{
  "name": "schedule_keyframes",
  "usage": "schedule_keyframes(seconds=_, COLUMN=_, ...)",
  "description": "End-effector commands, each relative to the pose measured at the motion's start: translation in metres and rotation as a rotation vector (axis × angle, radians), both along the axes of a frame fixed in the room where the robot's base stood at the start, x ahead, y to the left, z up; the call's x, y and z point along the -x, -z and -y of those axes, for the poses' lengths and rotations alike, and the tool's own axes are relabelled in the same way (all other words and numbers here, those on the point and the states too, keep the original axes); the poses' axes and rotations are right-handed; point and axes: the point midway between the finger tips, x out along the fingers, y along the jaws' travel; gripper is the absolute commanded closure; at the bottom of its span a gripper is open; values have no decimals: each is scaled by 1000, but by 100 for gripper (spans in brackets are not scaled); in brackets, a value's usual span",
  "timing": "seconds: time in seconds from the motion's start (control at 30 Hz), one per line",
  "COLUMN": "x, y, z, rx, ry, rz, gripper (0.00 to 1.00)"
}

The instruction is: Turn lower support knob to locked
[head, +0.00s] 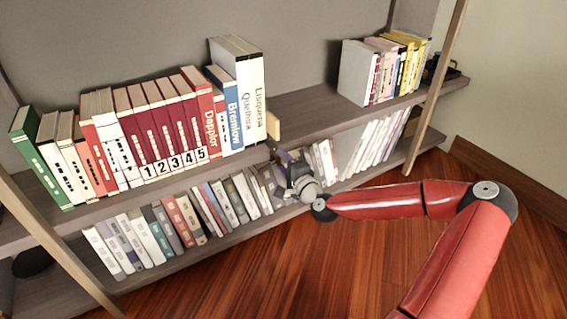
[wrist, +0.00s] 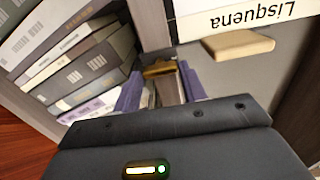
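A small brass-coloured knob (wrist: 160,69) shows in the wrist view, under the edge of the upper shelf board. I take it to be the lower support knob; its lock marking cannot be read. My gripper (wrist: 160,82) has its two purple fingers apart, one on each side of the knob, with the tips close to it. A brown-grey strip shows between the fingers; contact with the knob cannot be made out. In the head view my gripper (head: 282,160) is at the front edge of the upper shelf (head: 240,160), and my own wrist hides the knob.
Upright books (head: 150,130) fill the upper shelf's left part, ending at a tan block (head: 273,125). Lower-shelf books (head: 190,215) stand close beside my gripper; they also show in the wrist view (wrist: 85,70). The wooden floor (head: 260,275) in front is clear.

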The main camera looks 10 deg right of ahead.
Motion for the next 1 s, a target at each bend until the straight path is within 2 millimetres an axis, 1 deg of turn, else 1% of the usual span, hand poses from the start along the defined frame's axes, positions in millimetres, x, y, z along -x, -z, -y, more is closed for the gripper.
schedule_keyframes(seconds=0.03, x=0, y=1, z=0, rx=0, ry=0, rz=-1, gripper=51)
schedule_keyframes(seconds=0.13, x=0, y=0, z=0, rx=0, ry=0, rz=0, gripper=38)
schedule_keyframes(seconds=0.37, x=0, y=0, z=0, rx=2, ry=0, rz=2, gripper=38)
schedule_keyframes(seconds=0.47, x=3, y=0, z=2, rx=2, ry=1, rz=2, gripper=38)
schedule_keyframes(seconds=0.57, x=14, y=-1, z=6, rx=2, ry=2, rz=1, gripper=38)
schedule_keyframes(seconds=0.8, x=53, y=-1, z=19, rx=1, ry=3, rz=0, gripper=38)
schedule_keyframes(seconds=0.9, x=65, y=0, z=22, rx=1, ry=2, rz=0, gripper=38)
schedule_keyframes(seconds=1.0, x=72, y=0, z=24, rx=1, ry=2, rz=0, gripper=38)
